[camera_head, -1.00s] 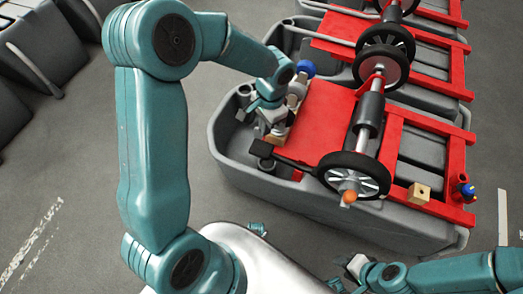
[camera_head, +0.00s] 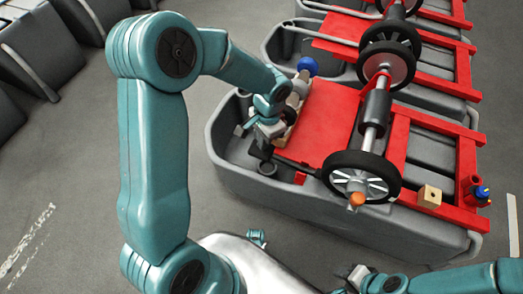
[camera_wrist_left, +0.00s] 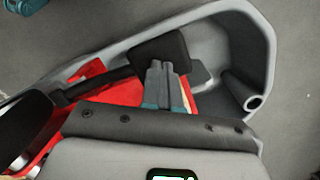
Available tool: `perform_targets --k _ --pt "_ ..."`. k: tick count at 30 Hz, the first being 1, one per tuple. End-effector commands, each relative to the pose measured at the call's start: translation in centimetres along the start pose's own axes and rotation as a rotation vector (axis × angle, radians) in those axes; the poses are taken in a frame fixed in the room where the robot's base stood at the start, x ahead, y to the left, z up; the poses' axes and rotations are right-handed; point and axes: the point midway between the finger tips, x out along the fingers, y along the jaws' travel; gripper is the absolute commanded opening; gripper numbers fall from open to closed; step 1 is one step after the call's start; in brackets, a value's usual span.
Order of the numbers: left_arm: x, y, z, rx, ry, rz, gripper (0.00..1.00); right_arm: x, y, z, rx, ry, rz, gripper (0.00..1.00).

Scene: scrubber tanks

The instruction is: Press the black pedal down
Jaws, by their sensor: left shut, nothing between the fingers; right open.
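The black pedal (camera_wrist_left: 158,48) shows in the left wrist view as a dark square pad on a black bar that runs left over the red frame. In the head view its bar (camera_head: 296,163) shows beside the red plate, and the pad is largely hidden by my left gripper (camera_head: 264,140). My left gripper is shut and empty. In the left wrist view its closed fingertips (camera_wrist_left: 163,66) overlap the pad's near edge; I cannot tell whether they touch it. My right gripper (camera_head: 354,277) is open and empty at the bottom of the head view, away from the tank.
The grey tank (camera_head: 225,165) holds the red frame (camera_head: 330,125), a wheel (camera_head: 360,180) and a shaft. A wooden block (camera_head: 429,196) and a red-and-blue fitting (camera_head: 478,190) sit at right. In the wrist view, a grey tube (camera_wrist_left: 243,92) stands right of the pedal.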

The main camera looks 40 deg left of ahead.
Motion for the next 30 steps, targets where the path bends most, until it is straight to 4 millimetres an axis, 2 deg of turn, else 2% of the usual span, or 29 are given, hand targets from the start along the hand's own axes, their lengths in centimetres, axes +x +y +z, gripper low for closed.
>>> perform_targets --k 10,20,26,30 --pt "0.4 0.0 0.0 0.000 -0.001 0.000 0.00 0.3 0.1 0.0 0.000 0.000 0.000 0.43" --pt "4.2 0.0 -0.4 0.000 -0.001 0.001 0.00 3.2 1.2 -0.1 0.000 0.000 0.000 0.43" --pt "3.7 0.0 -0.5 0.000 0.000 0.000 0.00 2.7 1.0 -0.1 0.000 0.000 0.000 0.43" --pt "2.7 0.1 -2.0 0.001 0.001 0.000 0.00 1.7 0.6 0.0 0.000 0.000 0.000 0.43"
